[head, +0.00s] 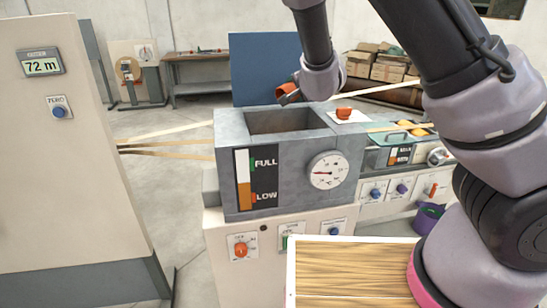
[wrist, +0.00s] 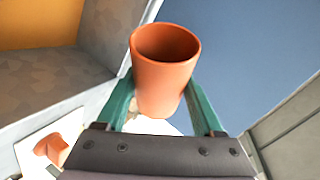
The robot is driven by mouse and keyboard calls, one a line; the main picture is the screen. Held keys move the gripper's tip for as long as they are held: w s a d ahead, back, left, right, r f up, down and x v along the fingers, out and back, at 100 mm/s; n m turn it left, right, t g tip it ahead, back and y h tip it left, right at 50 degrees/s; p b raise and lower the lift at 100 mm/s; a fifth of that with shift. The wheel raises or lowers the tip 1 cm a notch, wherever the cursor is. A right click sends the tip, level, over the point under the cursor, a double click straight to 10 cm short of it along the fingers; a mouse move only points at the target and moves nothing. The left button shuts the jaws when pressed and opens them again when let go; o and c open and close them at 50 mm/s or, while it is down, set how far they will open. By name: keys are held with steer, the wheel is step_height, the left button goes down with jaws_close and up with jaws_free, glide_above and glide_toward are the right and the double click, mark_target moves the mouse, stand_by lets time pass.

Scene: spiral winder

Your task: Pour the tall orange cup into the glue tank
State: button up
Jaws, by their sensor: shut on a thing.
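The tall orange cup (wrist: 163,85) is held between the two teal fingers of my gripper (wrist: 166,108). In the head view the cup (head: 286,90) is behind the tank's back rim and looks tilted, with part of it hidden by my gripper (head: 290,97). Its inner wall shows in the wrist view; I cannot tell what it holds. The grey glue tank (head: 230,145) has an open top. In the wrist view amber glue (wrist: 40,22) shows inside the tank, left of the cup.
A shorter orange cup (head: 344,113) stands on a white mat (head: 352,118) right of the tank. A blue panel (head: 262,65) stands behind the tank. Paper strips (head: 170,142) run in from the left. A wooden-topped box (head: 350,270) is in front.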

stand_by(0.3)
steer(key=shift+w+d+m+g, duration=0.3)
steer(key=shift+w+d+m, duration=0.05)
steer(key=shift+m, duration=0.15)
steer(key=shift+w+d+f+m+g+y, duration=0.2)
steer(key=shift+f+m+g+y, duration=0.2)
steer(key=shift+g, duration=0.1)
steer(key=shift+f+g, duration=0.2)
steer(key=shift+g, duration=0.2)
steer(key=shift+w+d+r+m+g+y, duration=0.3)
steer(key=shift+r+m+y, duration=0.15)
steer(key=shift+m, duration=0.25)
steer(key=shift+w+r+m+g+y, duration=0.1)
steer(key=shift+r+m+g+y, duration=0.15)
steer(key=shift+m+g+y, duration=0.4)
